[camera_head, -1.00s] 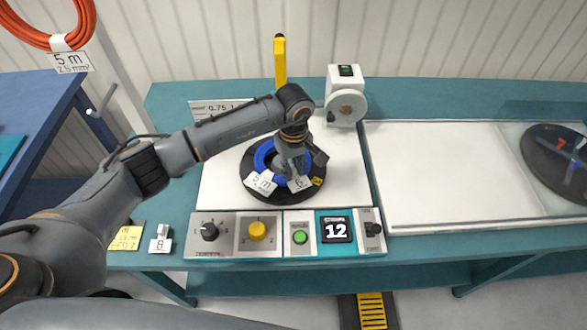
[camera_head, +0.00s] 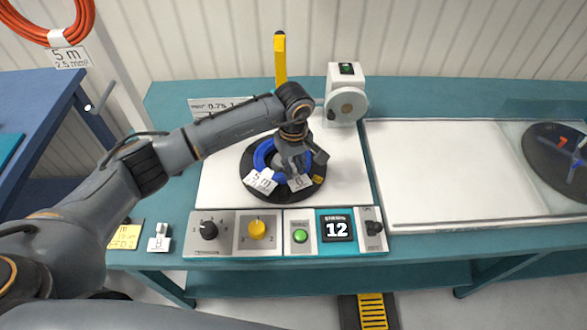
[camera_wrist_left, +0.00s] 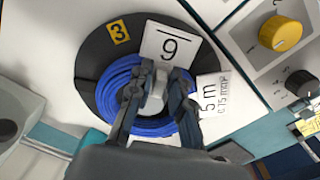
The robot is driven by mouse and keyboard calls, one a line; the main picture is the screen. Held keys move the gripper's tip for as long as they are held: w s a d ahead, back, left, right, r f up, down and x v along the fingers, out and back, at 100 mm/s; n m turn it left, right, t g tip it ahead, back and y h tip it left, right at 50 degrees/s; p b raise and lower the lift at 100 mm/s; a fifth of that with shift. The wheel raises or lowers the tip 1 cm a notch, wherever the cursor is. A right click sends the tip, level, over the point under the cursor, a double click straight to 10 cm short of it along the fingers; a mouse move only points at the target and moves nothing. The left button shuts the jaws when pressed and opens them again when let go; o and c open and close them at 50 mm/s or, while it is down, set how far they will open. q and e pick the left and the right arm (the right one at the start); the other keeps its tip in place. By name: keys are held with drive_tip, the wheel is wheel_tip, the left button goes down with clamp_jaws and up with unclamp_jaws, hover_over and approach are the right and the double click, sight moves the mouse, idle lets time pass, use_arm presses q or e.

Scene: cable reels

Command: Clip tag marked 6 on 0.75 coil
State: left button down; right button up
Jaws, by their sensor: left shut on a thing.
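The blue coil (camera_wrist_left: 130,82) lies on a dark round reel plate (camera_head: 249,190) on the white panel. A white label reading 5 m, 0.75 mm² (camera_wrist_left: 211,97) is on the coil; it also shows in the head view (camera_head: 261,181). My left gripper (camera_wrist_left: 157,88) is shut on the clip of the white tag marked 6 (camera_wrist_left: 170,45), which appears upside down in the left wrist view. The fingers are over the coil, and the tag lies across its edge. Whether the clip grips the wire is hidden by the fingers. My right gripper is not in view.
A second tag, apparently marked 8 (camera_head: 159,239), stands near the yellow note (camera_head: 126,236) at the bench's left front. A white device (camera_head: 345,95) stands behind.

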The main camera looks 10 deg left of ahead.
use_arm(q)
drive_tip(key=shift+s+f, duration=0.4)
drive_tip(key=shift+f, duration=0.25)
drive_tip(key=c, duration=1.3)
unclamp_jaws()
drive_tip(key=shift+o, duration=0.8)
drive_tip(key=shift+w+f, duration=0.1)
drive_tip(key=shift+w, duration=0.05)
drive_tip(key=shift+w, duration=0.1)
drive_tip(key=o, duration=0.5)
drive_tip(key=shift+a, duration=0.1)
drive_tip(key=shift+o, duration=0.2)
drive_tip(key=shift+w+r, duration=0.1)
drive_tip(key=shift+r, duration=0.1)
drive_tip(key=shift+r, duration=0.15)
